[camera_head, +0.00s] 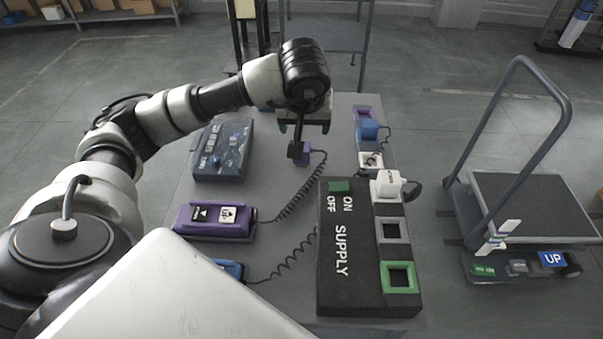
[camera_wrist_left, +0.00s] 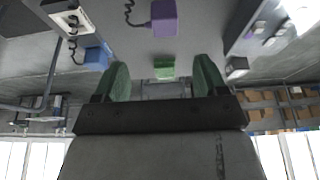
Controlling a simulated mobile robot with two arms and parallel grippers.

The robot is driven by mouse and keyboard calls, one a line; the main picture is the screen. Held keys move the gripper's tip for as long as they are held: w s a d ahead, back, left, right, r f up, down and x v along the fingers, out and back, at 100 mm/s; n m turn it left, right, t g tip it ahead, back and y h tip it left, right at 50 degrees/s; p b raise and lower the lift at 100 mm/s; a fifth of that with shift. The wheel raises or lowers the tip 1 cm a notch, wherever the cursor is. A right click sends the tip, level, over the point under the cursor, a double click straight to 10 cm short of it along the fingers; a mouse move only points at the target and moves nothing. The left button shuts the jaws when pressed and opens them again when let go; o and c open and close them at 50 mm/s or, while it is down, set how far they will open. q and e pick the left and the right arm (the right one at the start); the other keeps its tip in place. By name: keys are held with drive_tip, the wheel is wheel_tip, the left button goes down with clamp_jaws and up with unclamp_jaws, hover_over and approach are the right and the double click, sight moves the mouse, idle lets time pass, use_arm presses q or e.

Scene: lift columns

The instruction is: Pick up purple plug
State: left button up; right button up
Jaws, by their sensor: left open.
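The purple plug (camera_head: 305,157) sits on the grey table (camera_head: 270,215), just in front of my left gripper in the head view, partly hidden by a dark part. A coiled black cord runs from it to the purple box (camera_head: 215,220). My left gripper (camera_head: 305,125) is open and empty over the table. In the left wrist view the purple plug (camera_wrist_left: 164,18) shows near the top edge, roughly centred between the two green fingertips of my left gripper (camera_wrist_left: 163,78) but apart from them. My right gripper is not in view.
The black supply box (camera_head: 345,265) has a white plug (camera_head: 388,185) and grey and green sockets. A blue plug (camera_head: 369,130) stands at the far right. A dark blue box (camera_head: 222,152) lies left of the gripper. A cart (camera_head: 530,205) stands right of the table.

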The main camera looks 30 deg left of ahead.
use_arm(q)
drive_tip(key=x, duration=0.5)
drive_tip(key=b+x, duration=0.1)
drive_tip(key=x, duration=0.2)
drive_tip(key=shift+s+d+f, duration=0.15)
drive_tip(key=shift+s+f, duration=0.2)
drive_tip(key=shift+f, duration=0.05)
drive_tip(key=x, duration=0.5)
drive_tip(key=shift+a, duration=0.35)
drive_tip(key=c, duration=1)
